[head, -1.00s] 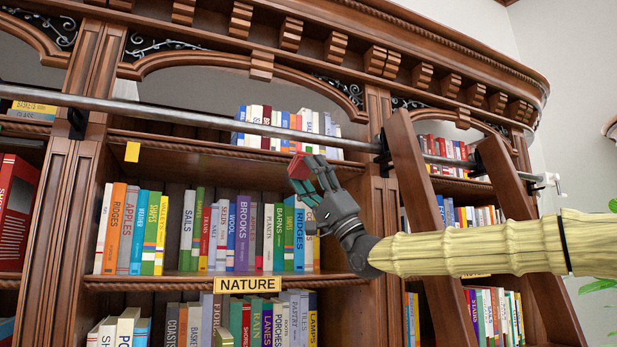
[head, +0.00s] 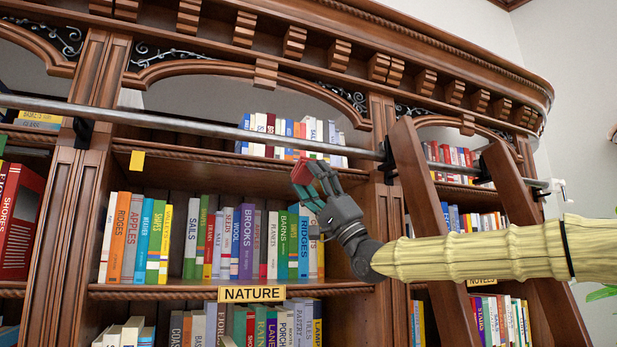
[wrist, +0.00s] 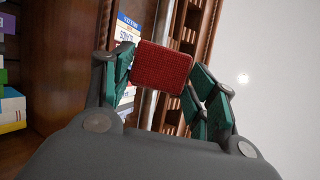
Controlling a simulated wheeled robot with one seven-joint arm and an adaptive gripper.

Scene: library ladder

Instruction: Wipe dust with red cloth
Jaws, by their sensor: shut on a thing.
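The red cloth (head: 301,172) looks like a small folded block held at the fingertips of my gripper (head: 312,180). In the wrist view the cloth (wrist: 163,68) shows a woven texture and sits between the two green-padded fingers of my gripper (wrist: 160,85). My gripper is shut on it. In the head view it is in front of the bookcase, just below the upper shelf's front edge (head: 220,157) and above the row of books. I cannot tell whether the cloth touches the shelf. No dust can be made out.
A metal rail (head: 230,128) crosses in front of the upper shelf. A wooden ladder (head: 425,200) leans at the right. Books (head: 245,240) fill the middle shelf above a NATURE label (head: 252,294). A yellow tag (head: 137,161) hangs at the upper shelf's left.

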